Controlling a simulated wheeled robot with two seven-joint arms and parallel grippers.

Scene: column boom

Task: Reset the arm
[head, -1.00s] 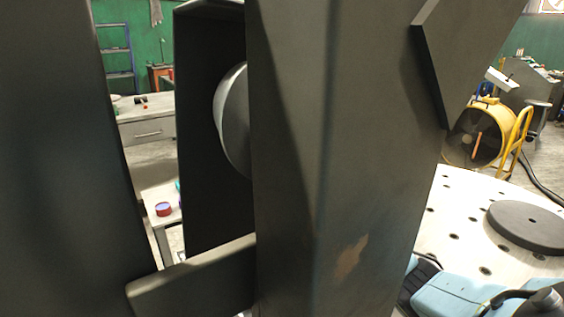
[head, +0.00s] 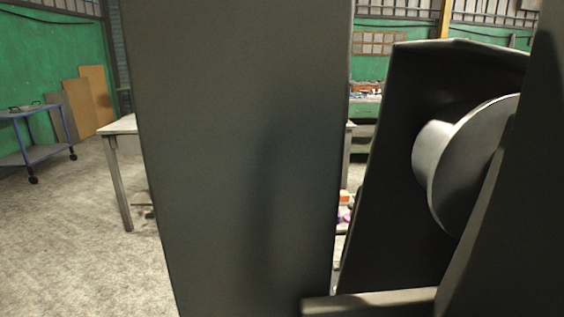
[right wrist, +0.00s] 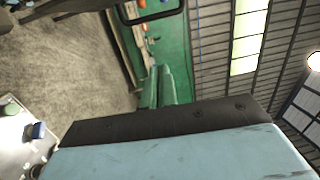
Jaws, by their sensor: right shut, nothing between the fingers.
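Separate fingertips cannot be made out. My right arm and right gripper do not show in the head view. My left arm and left gripper are in neither view.
Dark upright beams (head: 240,150) stand very close and block much of the head view. A grey round disc (head: 470,165) with a hub sits between them at the right. Behind are a metal table (head: 118,127) and a blue cart (head: 40,152). Open concrete floor lies at the left.

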